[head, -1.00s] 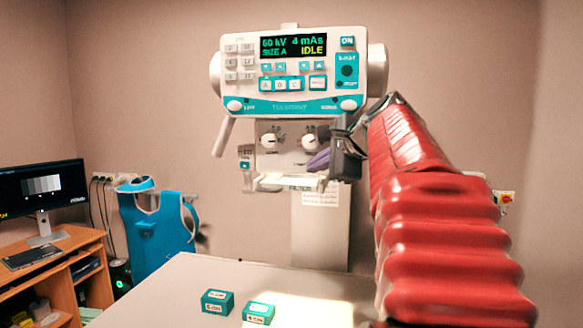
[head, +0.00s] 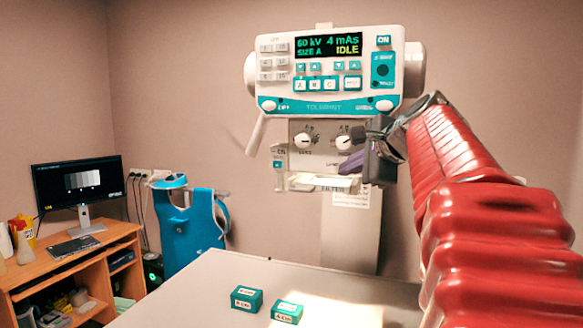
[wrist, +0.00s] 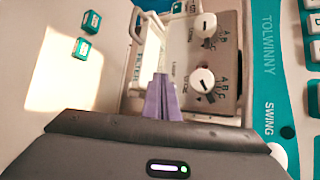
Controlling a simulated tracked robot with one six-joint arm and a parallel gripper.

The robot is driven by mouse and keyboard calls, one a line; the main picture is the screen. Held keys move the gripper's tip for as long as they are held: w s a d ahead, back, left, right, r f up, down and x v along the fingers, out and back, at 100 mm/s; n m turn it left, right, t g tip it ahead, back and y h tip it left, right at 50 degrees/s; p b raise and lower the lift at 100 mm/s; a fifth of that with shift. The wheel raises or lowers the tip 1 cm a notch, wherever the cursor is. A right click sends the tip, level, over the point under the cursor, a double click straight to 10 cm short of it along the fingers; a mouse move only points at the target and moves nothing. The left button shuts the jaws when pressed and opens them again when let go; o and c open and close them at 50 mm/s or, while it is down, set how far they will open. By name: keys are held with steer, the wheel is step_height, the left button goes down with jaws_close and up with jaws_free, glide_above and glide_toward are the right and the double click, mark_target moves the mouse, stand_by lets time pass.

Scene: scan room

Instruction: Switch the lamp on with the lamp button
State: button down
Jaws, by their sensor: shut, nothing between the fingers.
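The white x-ray head (head: 325,75) hangs at the middle of the head view, with its display reading IDLE. Below it is the collimator box (head: 322,136) with two white knobs. A small panel with a teal button (head: 278,164) is at the box's left side; its label is too small to read, so I cannot tell whether it is the lamp button. My gripper (head: 357,168) has purple fingers, shut and empty, just below the right knob. In the wrist view, the fingers (wrist: 162,92) point toward the collimator's lower edge. Contact is unclear.
A pale table (head: 215,290) with a bright patch holds two teal boxes (head: 247,298) (head: 287,312). A blue apron (head: 190,225) hangs behind it. A desk (head: 75,265) with a monitor (head: 78,185) stands at left. My red-sleeved arm fills the right side.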

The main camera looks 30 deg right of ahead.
steer(key=s+a, duration=0.2)
steer(key=a, duration=0.1)
steer(key=shift+s+a, duration=0.3)
steer(key=shift+s, duration=0.1)
stand_by(0.7)
